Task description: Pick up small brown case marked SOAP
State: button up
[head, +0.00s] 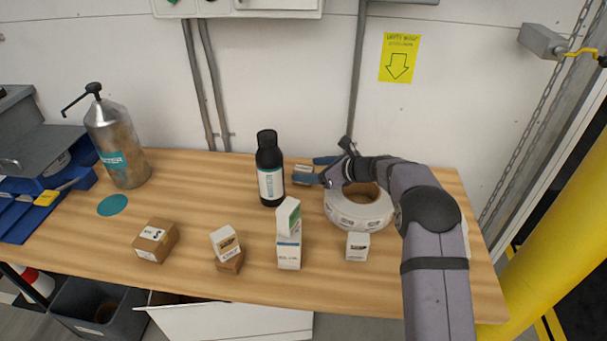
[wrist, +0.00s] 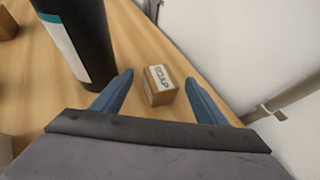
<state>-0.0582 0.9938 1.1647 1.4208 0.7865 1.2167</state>
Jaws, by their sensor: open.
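The small brown case marked SOAP (wrist: 159,86) stands on the wooden table, its white label showing in the wrist view. In the head view the case (head: 302,170) is partly hidden by a finger, just right of the black bottle. My gripper (head: 314,169) is open, its two blue fingers pointing left toward the case. In the wrist view my gripper (wrist: 159,77) has one finger on each side of the case, with a gap on both sides. The fingers do not appear to touch it.
A black bottle (head: 269,170) stands close left of the case. A tape roll (head: 357,213) lies under my arm. White-and-green cartons (head: 289,250), a small white box (head: 357,247) and brown boxes (head: 155,241) stand nearer the front. The wall is close behind.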

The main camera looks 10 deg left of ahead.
aim_at(308, 171)
jog(key=shift+x, duration=0.8)
jog(key=c, duration=1.4)
notch_tip(308, 171, up, 10)
jog(key=shift+r+p, duration=0.1)
jog(key=shift+p, duration=0.35)
